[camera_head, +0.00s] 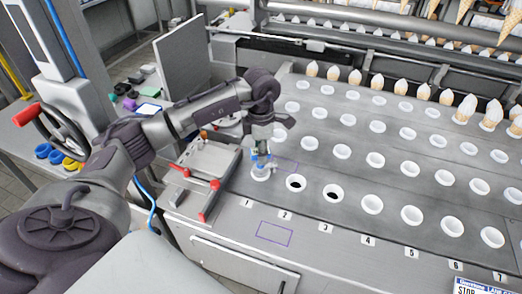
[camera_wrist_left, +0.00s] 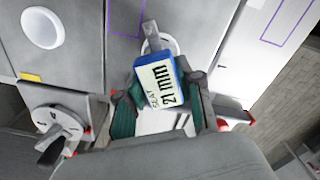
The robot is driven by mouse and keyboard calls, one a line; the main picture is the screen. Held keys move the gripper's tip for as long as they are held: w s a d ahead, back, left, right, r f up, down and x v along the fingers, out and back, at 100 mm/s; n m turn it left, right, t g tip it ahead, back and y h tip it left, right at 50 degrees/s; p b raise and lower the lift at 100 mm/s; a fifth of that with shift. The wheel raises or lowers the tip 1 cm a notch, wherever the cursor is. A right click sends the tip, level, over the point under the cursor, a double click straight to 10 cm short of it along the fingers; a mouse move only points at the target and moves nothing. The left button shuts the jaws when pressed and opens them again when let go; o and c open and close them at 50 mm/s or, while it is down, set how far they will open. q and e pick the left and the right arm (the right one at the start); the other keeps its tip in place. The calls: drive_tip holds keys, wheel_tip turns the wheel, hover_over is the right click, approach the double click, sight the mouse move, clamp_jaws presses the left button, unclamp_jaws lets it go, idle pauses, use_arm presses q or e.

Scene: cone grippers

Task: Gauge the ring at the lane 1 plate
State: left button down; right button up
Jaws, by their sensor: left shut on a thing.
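My left gripper (camera_head: 261,150) is above the lane 1 ring, pointing down. In the left wrist view its teal-padded fingers (camera_wrist_left: 160,112) are shut on a gauge. The gauge (camera_wrist_left: 163,85) is a blue-edged block with a white face reading "SEAT 21 mm" and a grey metal tip. The white ring (camera_head: 261,175) sits at the front of lane 1; it also shows in the left wrist view (camera_wrist_left: 172,45), partly hidden behind the gauge. The tip overlaps the ring; I cannot tell whether it is seated in the opening or just above it. My right gripper is out of view.
Rows of white rings fill the grey plate (camera_head: 325,217); two front rings, in lanes 2 (camera_head: 296,184) and 3 (camera_head: 333,192), show dark openings. A metal fixture with red handles (camera_head: 203,182) stands close left of the gripper. White-tipped cones (camera_head: 355,77) line the back.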

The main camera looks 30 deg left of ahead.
use_arm(q)
drive_tip(key=c, duration=0.7)
unclamp_jaws()
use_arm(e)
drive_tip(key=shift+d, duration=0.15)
use_arm(q)
drive_tip(key=shift+r, duration=0.1)
wheel_tip(320, 180, up, 12)
drive_tip(key=shift+f, duration=0.1)
drive_tip(key=shift+s, duration=0.1)
idle(0.3)
